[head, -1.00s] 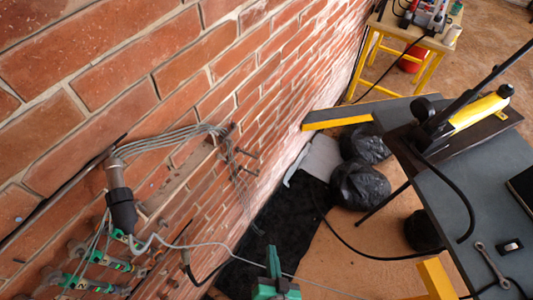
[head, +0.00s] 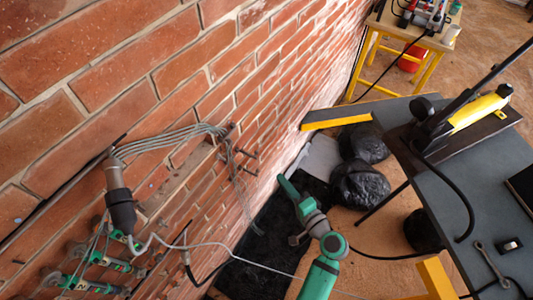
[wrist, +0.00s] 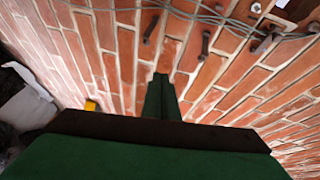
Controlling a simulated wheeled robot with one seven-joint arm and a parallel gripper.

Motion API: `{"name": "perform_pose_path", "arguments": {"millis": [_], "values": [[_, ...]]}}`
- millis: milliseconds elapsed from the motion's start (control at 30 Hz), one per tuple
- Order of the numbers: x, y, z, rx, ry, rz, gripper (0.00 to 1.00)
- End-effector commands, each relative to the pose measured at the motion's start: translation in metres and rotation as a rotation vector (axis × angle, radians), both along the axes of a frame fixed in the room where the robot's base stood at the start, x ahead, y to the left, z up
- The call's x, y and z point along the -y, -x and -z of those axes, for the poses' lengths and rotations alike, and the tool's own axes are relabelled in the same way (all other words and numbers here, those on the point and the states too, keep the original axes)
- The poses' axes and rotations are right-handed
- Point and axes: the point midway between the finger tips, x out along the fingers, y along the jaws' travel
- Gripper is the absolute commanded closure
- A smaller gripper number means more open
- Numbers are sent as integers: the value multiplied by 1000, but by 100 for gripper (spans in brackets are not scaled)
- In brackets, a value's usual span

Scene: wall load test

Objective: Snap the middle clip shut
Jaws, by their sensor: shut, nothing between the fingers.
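Several green-and-grey clip-like fittings are fixed to the brick wall at the lower left of the head view. The middle one (head: 108,262) sits between an upper one (head: 124,238) by the dark cable sleeve and a lower one (head: 80,282). Whether the middle one is open or shut is too small to tell. My gripper (head: 284,182) is green, out from the wall and well right of the fittings. In the wrist view my gripper (wrist: 160,78) has its fingers together and empty, pointing toward bare brick. No green fitting shows there.
Grey cables (head: 180,135) run along the wall above the fittings from a dark sleeve (head: 121,208). Bolts (wrist: 205,42) stick out of the brick. Black bags (head: 360,185) lie on the floor. A grey workbench (head: 470,200) with a tool stands at the right.

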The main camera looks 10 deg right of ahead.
Motion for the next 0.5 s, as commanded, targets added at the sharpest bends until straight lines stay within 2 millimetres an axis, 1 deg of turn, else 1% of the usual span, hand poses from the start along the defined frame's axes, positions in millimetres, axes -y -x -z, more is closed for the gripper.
{"name": "perform_pose_path", "arguments": {"millis": [33, 100, 200, 333, 500], "values": [[8, -6, -14, 29, -25, -15, 100], [15, -11, -30, 60, -58, -40, 100], [22, -15, -48, 97, -90, -72, 100], [28, -17, -61, 125, -111, -94, 100], [29, -17, -66, 134, -120, -104, 100]]}}
